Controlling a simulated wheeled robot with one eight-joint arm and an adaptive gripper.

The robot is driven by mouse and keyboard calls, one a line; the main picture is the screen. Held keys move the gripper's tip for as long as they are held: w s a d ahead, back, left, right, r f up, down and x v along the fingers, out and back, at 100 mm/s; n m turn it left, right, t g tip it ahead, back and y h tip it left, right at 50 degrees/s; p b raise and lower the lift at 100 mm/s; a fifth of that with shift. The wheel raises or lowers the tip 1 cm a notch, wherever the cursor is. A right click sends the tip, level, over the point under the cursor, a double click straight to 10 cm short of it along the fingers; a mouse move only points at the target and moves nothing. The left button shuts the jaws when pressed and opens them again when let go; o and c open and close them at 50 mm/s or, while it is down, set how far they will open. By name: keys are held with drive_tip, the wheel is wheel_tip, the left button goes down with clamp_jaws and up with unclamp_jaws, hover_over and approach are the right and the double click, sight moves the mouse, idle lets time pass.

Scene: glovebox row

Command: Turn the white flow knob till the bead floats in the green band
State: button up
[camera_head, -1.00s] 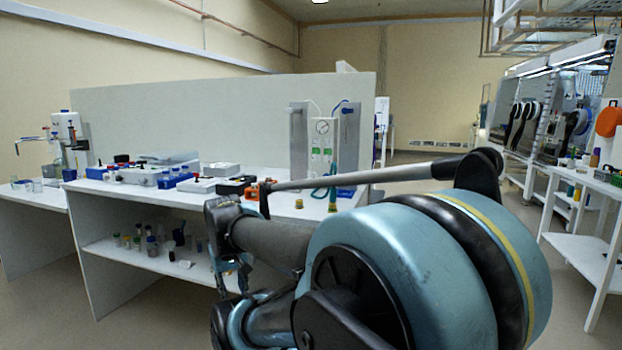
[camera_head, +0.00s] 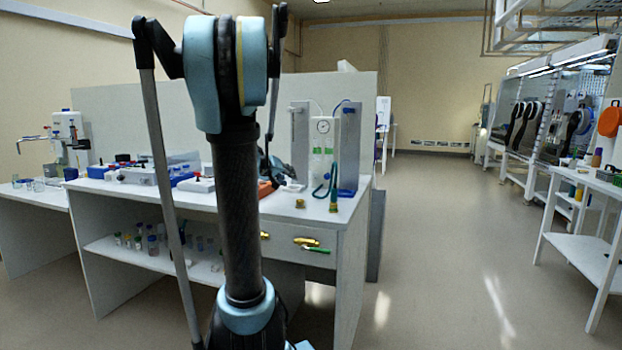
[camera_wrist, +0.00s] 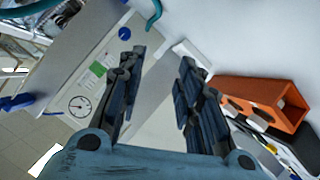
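The flow panel (camera_head: 322,165) stands upright at the right end of the bench, with a round gauge (camera_head: 322,127) near its top. In the wrist view, the gauge (camera_wrist: 80,105) and a green-marked patch (camera_wrist: 98,68) show tilted, left of my gripper. The white flow knob and the bead cannot be made out. My gripper (camera_wrist: 160,62) is open, with nothing between its two dark fingers, and appears apart from the panel. In the head view my arm rises in front of the bench and largely hides the gripper.
An orange open-ended box (camera_wrist: 262,94) lies right of my fingers in the wrist view. Blue-edged boxes (camera_head: 135,177) sit on the bench top (camera_head: 270,204). Brass and green valve fittings (camera_head: 307,242) are on the bench front. The floor (camera_head: 430,250) right of the bench is clear.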

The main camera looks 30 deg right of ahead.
drive_tip(key=h, duration=0.1)
approach(313, 175)
drive_tip(key=x, duration=0.9)
drive_tip(key=shift+d, duration=0.1)
idle(0.4)
drive_tip(key=shift+s+r, duration=0.1)
clamp_jaws()
